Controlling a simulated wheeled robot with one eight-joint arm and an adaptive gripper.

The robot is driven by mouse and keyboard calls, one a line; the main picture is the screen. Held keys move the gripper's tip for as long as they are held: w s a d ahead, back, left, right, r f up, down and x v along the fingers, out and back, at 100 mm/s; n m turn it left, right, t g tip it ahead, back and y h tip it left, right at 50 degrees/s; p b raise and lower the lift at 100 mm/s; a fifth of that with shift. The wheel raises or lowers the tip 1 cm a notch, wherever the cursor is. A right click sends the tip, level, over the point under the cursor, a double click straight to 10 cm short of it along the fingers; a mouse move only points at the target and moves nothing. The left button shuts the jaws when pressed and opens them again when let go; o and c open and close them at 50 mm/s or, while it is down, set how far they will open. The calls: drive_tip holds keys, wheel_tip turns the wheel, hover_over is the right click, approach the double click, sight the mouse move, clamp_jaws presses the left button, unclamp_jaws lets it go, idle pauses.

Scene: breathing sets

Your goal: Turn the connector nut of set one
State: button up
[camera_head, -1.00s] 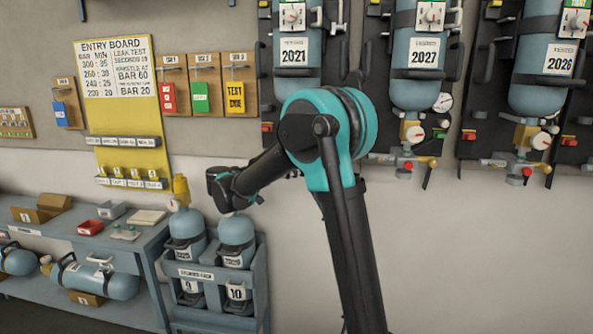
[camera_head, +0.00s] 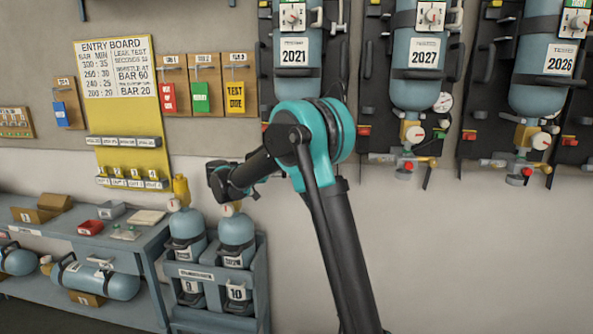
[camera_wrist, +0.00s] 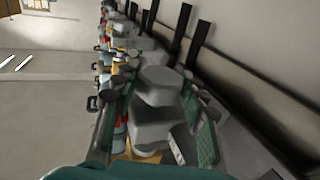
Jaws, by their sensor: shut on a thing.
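The leftmost breathing set (camera_head: 291,53), labelled 2021, hangs on the wall in the head view. My arm covers its lower part, so its connector cannot be seen there. Yellow and red fittings show close by at the lower left. The exact contact and the nut's turn angle cannot be made out.
The 2027 set (camera_head: 418,60) and the 2026 set (camera_head: 545,65) hang to the right, with gauges and valves below. A blue rack (camera_head: 215,275) with upright cylinders stands at the lower left, beside a bench (camera_head: 140,252). Bare wall lies below the sets.

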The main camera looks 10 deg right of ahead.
drive_tip(key=o, duration=1.2)
drive_tip(key=shift+n+t, duration=0.3)
